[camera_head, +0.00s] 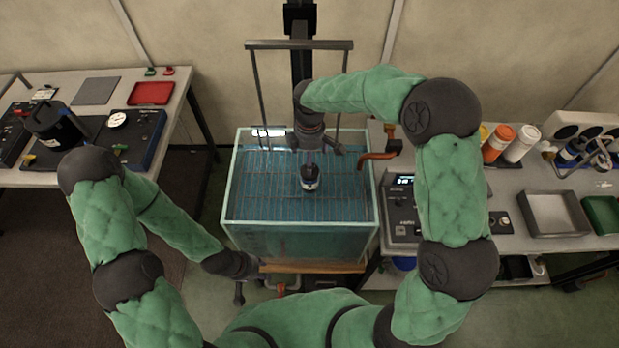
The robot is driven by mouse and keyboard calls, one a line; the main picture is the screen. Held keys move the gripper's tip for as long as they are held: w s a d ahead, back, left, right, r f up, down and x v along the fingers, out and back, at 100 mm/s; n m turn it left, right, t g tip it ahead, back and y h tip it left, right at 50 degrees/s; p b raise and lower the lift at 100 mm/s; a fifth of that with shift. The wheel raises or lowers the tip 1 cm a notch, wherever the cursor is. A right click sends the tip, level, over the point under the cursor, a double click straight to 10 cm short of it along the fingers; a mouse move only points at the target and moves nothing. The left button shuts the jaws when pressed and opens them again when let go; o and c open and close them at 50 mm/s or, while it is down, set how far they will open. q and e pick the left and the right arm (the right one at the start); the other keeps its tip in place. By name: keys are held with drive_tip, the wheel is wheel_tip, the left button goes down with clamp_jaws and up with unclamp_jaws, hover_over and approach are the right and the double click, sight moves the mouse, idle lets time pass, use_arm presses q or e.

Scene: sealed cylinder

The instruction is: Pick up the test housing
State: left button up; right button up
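A small dark cylinder with a pale label and a bluish top (310,178) stands in the glass water tank (300,240); it may be the test housing. A larger black cylinder with a white label (52,126) stands on the left table. My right gripper (312,158) points down over the tank, just above the small cylinder. Its fingertips are hard to make out, and I cannot tell whether they touch the cylinder. My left gripper (252,288) is low by the tank's front left corner, its fingers apart with nothing seen between them.
A metal frame (300,45) rises behind the tank. The left table holds a red tray (151,93), a grey mat (96,91) and a gauge (117,119). The right bench has a control box (402,215), several bottles and a metal tray (556,213). An orange-brown pipe (375,157) hooks over the tank's right rim.

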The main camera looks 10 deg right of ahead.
wheel_tip(320, 180, down, 9)
drive_tip(key=shift+b, duration=0.45)
drive_tip(key=shift+c, duration=0.3)
drive_tip(key=shift+r, duration=0.1)
drive_tip(key=c, duration=1.7)
